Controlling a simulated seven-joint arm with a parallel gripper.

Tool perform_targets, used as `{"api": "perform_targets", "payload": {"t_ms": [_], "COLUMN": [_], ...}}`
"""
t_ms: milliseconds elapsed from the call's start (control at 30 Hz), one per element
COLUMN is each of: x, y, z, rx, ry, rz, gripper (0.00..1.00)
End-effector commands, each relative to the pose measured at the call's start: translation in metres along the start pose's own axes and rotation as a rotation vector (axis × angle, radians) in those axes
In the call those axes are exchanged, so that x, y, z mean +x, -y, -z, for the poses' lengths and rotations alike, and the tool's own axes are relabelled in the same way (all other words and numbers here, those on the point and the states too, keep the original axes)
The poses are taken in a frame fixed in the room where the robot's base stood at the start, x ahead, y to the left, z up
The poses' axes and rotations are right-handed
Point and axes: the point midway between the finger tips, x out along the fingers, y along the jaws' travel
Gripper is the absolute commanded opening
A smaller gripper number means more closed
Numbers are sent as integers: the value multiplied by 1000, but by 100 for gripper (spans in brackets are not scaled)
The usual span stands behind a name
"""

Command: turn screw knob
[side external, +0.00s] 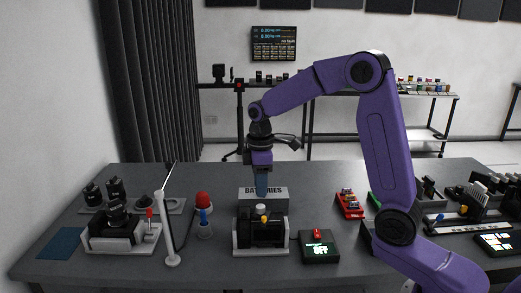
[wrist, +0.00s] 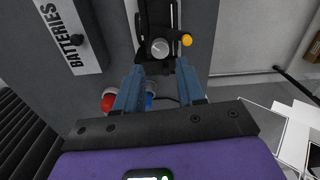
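A black device (side external: 262,236) stands in a pale holder on the table, below my gripper (side external: 262,194). A round light knob (side external: 261,208) sits on its top and looks like the screw knob. A small yellow knob (side external: 264,218) is beside it. In the wrist view the silver-grey round knob (wrist: 160,48) lies just beyond the tips of my gripper (wrist: 161,66), near the middle of the gap. The yellow knob (wrist: 186,40) is to its right. My blue fingers are apart with nothing between their tips. They point down and appear above the knob, not touching it.
A grey batteries box (side external: 278,197) stands behind the device. A red-topped item (side external: 203,200) and a thin white post (side external: 168,225) are to the left. A dark box with a red switch and display (side external: 318,246) is close on the right.

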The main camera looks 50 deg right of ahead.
Motion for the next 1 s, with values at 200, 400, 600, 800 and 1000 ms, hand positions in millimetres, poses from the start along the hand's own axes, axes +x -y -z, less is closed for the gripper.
{"api": "perform_targets", "payload": {"t_ms": [200, 400, 600, 800, 1000], "x": [-48, -85, -106, -111, -111], "y": [-1, 0, -1, 0, 0], "z": [1, 0, 0, 0, 0], "rx": [0, 0, 0, 0, 0], "ry": [-4, -3, -2, 0, 0], "rz": [-5, -3, -2, 0, 0], "gripper": [39, 39, 39, 39, 39]}}
